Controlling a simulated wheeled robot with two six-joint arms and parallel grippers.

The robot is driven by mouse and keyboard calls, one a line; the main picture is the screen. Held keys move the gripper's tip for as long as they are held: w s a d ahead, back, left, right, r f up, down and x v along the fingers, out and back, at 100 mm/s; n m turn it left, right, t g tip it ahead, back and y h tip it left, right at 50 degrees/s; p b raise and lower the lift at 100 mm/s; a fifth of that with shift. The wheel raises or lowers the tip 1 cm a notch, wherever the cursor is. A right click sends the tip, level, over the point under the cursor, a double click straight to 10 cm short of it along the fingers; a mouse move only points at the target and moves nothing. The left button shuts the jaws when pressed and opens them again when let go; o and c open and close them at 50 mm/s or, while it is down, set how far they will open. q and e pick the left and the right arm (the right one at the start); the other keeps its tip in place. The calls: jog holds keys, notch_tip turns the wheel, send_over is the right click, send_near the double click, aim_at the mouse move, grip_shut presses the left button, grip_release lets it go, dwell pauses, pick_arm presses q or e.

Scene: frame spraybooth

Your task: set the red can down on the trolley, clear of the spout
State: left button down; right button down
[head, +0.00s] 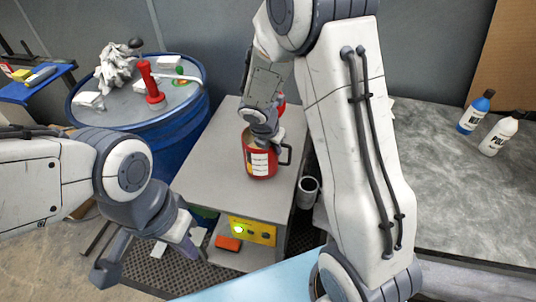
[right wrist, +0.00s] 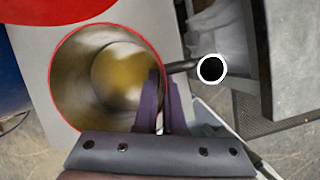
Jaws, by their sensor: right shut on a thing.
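The red can (head: 260,163) is open-topped, with a pale label and a dark handle on its right. In the head view it appears upright over the grey trolley (head: 222,175); I cannot tell whether its base touches. My right gripper (head: 264,138) is shut on the can's wall. In the right wrist view the fingers (right wrist: 160,103) pinch the rim of the can (right wrist: 62,103) near its handle, and yellowish contents show inside. My left gripper (head: 150,250) is open and empty left of the trolley's front. No spout is clearly visible; my right arm hides part of the trolley's back.
A red object (right wrist: 50,8) lies beyond the can, partly hidden. A grey tube (head: 308,190) stands beside the trolley's right edge. A blue drum (head: 180,140) stands left, a grey bench (head: 440,170) with two bottles right. The trolley top's front and left are bare.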

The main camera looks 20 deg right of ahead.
jog(key=shift+w+a+f, duration=0.2)
jog(key=shift+w+f, duration=0.2)
jog(key=shift+w, duration=0.2)
jog(key=shift+w+a+f, duration=0.2)
jog(key=shift+w+f, duration=0.15)
jog(key=shift+w, duration=0.25)
jog(key=shift+f+b, duration=0.45)
jog(key=shift+f, duration=1.55)
jog(key=c, duration=1.4)
grip_release()
jog(key=shift+f, duration=0.1)
jog(key=o, duration=0.4)
